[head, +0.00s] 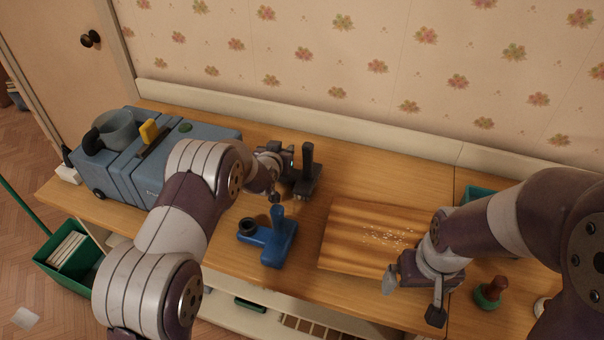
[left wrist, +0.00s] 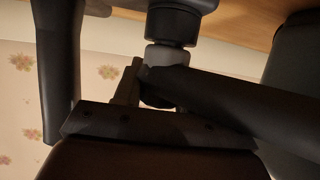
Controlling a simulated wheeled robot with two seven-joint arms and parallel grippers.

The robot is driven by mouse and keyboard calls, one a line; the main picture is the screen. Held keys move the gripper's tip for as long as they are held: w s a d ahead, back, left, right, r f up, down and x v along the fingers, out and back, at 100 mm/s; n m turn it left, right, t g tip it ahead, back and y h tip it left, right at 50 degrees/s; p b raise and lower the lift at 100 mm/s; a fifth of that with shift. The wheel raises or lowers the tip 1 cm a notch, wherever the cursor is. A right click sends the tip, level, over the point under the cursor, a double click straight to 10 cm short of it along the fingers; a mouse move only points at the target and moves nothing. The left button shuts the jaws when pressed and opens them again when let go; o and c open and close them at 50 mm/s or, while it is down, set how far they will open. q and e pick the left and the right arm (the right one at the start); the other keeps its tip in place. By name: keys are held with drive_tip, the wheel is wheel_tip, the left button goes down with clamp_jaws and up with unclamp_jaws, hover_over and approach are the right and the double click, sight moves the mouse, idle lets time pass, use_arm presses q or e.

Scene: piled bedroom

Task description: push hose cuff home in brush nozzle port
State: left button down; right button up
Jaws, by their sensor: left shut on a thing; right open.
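A blue tool with a round dark-rimmed opening, which looks like the brush nozzle (head: 270,243), lies on the wooden top in the head view. My left gripper (head: 280,173) is behind it, apart from it, beside a dark piece with an upright post (head: 307,160). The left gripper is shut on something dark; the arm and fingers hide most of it. In the left wrist view a dark cylinder with a grey band (left wrist: 172,28), perhaps the hose cuff, shows near the fingers. I cannot tell how far it is seated. My right gripper (head: 412,298) is open and empty.
A blue-grey vacuum body (head: 130,160) stands at the left with a grey cup-like part on top. A striped board (head: 345,225) with pale crumbs lies at centre right, partly under my right gripper. A green-based stamp-like object (head: 490,293) stands at the right. The wall runs behind.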

use_arm(q)
drive_tip(key=shift+s+f, duration=0.15)
drive_tip(key=shift+f, duration=0.15)
drive_tip(key=c, duration=0.6)
unclamp_jaws()
drive_tip(key=shift+o, duration=0.3)
drive_tip(key=shift+d, duration=0.1)
drive_tip(key=shift+s+r, duration=0.1)
drive_tip(key=shift+r, duration=0.1)
drive_tip(key=v, duration=0.6)
drive_tip(key=shift+s, duration=0.2)
drive_tip(key=shift+r, duration=0.2)
